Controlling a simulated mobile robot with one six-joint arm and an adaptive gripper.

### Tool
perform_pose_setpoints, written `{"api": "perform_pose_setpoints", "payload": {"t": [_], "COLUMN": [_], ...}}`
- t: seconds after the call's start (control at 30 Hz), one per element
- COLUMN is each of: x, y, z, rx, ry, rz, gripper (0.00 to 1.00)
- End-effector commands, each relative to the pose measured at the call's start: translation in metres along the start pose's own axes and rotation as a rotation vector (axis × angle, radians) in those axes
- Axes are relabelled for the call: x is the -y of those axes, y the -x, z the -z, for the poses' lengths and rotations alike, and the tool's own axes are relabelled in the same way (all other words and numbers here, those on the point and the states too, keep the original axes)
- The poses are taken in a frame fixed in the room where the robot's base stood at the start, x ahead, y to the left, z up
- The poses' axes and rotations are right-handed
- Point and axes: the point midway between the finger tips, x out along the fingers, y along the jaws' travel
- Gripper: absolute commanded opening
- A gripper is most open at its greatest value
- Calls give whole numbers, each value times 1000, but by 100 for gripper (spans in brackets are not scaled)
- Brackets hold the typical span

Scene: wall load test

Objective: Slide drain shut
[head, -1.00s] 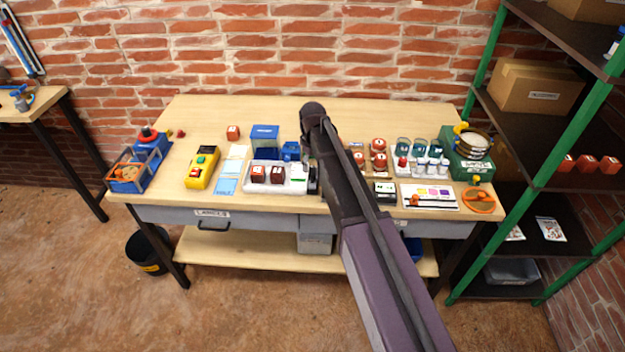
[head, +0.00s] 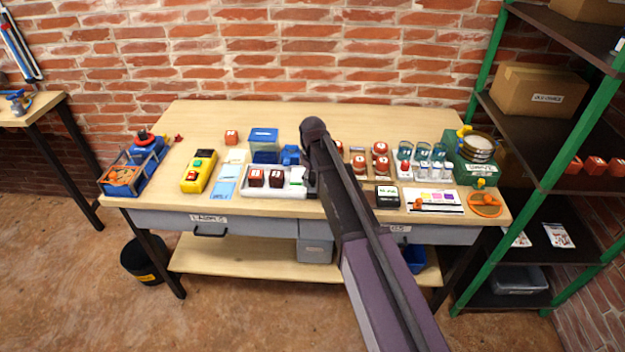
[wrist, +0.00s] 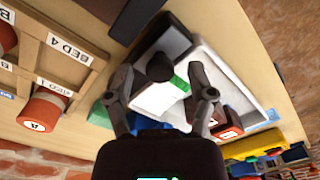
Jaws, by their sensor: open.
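In the wrist view the tray (wrist: 243,82) lies beyond my gripper (wrist: 163,98). My gripper is open, its two dark fingers spread over the tray's end. A dark round knob (wrist: 160,67) on a dark block shows between and just past the fingertips, near the green strip (wrist: 181,79). I cannot tell whether the fingers touch it, or how far the drain slide is open. In the head view my arm hides the gripper.
A wooden rack (wrist: 45,50) with red-capped pieces is close to the left of my gripper in the wrist view.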

Motion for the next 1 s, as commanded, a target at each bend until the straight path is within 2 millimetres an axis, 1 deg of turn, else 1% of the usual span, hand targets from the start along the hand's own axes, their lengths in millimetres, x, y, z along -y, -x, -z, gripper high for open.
{"api": "perform_pose_setpoints", "payload": {"t": [0.13, 0.17, 0.2, 0.27, 0.3, 0.37, 0.4, 0.53, 0.63, 0.9, 1.0], "x": [0, 0, 0, 0, 0, 0, 0, 0, -4, -28, -32], "y": [0, 0, 0, 0, 0, 0, 0, 0, 0, 0, 0], "z": [0, 0, 0, 0, 0, 0, 0, 0, 4, 28, 32], "rx": [0, 0, 0, 0, 0, 0, 0, 0, 0, 0, 0], "ry": [0, 0, 0, 0, 0, 0, 0, 0, 0, -1, -1], "rz": [0, 0, 0, 0, 0, 0, 0, 0, 0, 0, 0], "gripper": [70, 64, 53, 35, 23, 5, 0, 0, 0, 0, 0]}}
